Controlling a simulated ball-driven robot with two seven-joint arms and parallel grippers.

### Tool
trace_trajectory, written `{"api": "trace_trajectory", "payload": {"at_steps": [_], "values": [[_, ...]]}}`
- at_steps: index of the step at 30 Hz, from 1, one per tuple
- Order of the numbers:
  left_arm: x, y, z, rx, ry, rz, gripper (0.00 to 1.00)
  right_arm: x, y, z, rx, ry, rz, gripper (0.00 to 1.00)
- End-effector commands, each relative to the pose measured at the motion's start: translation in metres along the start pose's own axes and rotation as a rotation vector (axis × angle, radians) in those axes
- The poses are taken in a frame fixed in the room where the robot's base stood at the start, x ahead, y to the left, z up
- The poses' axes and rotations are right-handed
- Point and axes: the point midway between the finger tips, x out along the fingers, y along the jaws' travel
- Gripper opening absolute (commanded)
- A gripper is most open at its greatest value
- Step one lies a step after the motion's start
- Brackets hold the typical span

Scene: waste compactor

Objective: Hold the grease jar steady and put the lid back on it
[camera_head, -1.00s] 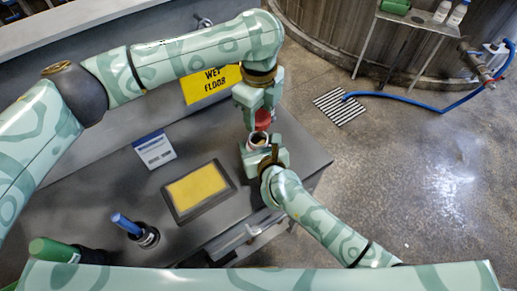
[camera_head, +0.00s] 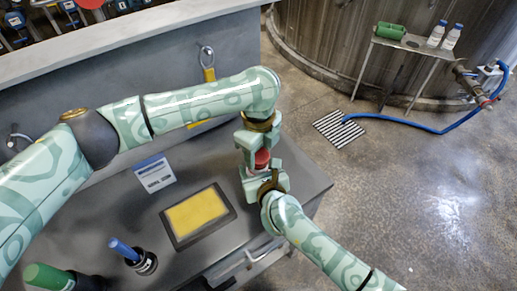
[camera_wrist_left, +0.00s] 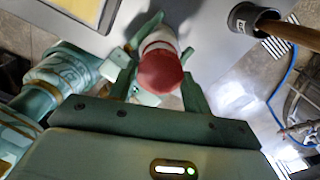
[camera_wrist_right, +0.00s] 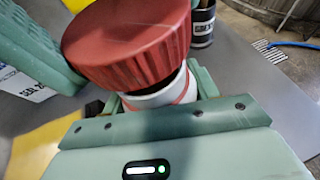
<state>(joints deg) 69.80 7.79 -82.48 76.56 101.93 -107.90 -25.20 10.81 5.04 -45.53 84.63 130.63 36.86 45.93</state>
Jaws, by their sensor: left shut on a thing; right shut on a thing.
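The round red lid (camera_head: 262,157) is held in my left gripper (camera_head: 257,148), which is shut on it above the jar. It also shows in the left wrist view (camera_wrist_left: 162,75) and the right wrist view (camera_wrist_right: 130,42). The white jar (camera_wrist_right: 160,97), with a red band, is between the fingers of my right gripper (camera_head: 264,178), shut on it. The lid sits over the jar's mouth and looks tilted and off-centre in the right wrist view, with a dark gap under its edge. The jar's mouth is hidden; I cannot tell whether they touch.
A framed yellow pad (camera_head: 198,213), a white-and-blue card (camera_head: 155,173) and a blue-handled tool in a dark holder (camera_head: 140,258) are on the grey bench. A green cylinder (camera_head: 48,277) is at lower left. A dark cup with a wooden handle (camera_wrist_left: 250,18) stands near the jar.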

Motion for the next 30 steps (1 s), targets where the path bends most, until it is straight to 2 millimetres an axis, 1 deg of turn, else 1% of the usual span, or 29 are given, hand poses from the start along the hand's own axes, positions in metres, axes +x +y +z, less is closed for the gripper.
{"api": "trace_trajectory", "payload": {"at_steps": [8, 23, 30], "values": [[0.015, 0.0, 0.0, 0.0, 0.0, 0.0, 0.28, 0.0, 0.0, 0.0, 0.0, 0.001, 0.0, 0.18], [0.015, 0.0, 0.0, 0.0, 0.0, 0.0, 0.28, 0.0, 0.0, 0.0, 0.0, 0.001, 0.0, 0.18], [0.019, 0.0, 0.0, 0.0, 0.0, 0.0, 0.28, 0.0, 0.0, 0.0, 0.0, 0.001, 0.0, 0.18]]}}
